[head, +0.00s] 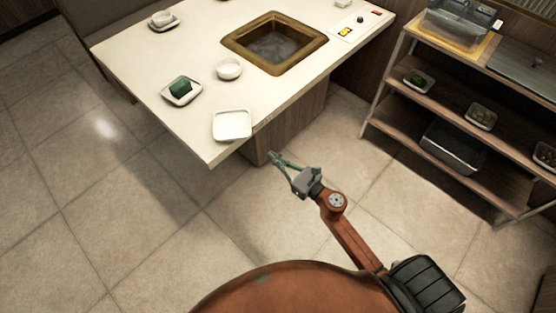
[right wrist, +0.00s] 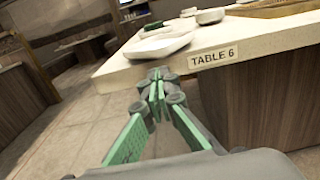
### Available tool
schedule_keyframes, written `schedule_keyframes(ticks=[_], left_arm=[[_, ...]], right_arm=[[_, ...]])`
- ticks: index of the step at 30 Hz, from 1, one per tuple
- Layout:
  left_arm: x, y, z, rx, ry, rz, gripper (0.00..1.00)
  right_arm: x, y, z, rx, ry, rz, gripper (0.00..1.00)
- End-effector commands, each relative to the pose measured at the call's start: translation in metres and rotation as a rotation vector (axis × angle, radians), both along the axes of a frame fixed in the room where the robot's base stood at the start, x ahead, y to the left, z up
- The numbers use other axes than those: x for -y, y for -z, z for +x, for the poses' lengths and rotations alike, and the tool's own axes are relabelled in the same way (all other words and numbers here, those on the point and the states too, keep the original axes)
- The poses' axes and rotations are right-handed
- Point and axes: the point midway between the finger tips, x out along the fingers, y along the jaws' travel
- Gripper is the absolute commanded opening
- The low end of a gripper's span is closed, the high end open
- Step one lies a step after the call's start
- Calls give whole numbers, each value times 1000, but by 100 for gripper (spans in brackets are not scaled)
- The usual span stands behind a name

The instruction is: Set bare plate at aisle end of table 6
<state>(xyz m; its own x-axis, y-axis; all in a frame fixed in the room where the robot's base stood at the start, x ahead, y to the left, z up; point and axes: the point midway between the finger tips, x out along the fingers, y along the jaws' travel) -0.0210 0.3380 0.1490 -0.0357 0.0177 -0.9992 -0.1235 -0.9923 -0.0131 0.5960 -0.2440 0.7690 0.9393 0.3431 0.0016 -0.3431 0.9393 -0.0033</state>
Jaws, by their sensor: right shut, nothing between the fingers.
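A bare white square plate (head: 232,125) lies flat on the table (head: 205,145) near its front corner. In the right wrist view the plate (right wrist: 157,47) sits just behind the table edge, and a sign on that edge reads "TABLE 6" (right wrist: 213,56). My right gripper (head: 273,156) is shut and empty, off the table's edge and a little to the right of the plate, not touching it. In the right wrist view its green-padded fingers (right wrist: 156,88) meet in front of the table edge. My left gripper is not in view.
A plate with a green block (head: 181,88) and a white bowl (head: 229,69) stand behind the bare plate. A square well (head: 274,44) is set in the table. A wooden shelf rack (head: 455,105) with small dishes and a dark bin stands right. Floor between is clear.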

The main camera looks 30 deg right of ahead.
Motion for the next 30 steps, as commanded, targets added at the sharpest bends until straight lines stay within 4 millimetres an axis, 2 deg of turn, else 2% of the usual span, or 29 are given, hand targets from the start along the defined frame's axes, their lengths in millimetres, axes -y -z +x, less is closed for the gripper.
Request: schedule_keyframes(ticks=[1,6,13,19,30], left_arm=[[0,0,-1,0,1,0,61],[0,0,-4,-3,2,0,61],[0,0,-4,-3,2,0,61],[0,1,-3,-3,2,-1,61],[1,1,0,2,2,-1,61]], right_arm=[[-5,-2,12,4,-2,-2,0],[-16,-1,45,1,0,0,0],[-28,1,78,-2,1,2,0],[-32,1,90,-3,2,3,0],[-31,2,91,-4,4,3,0]])
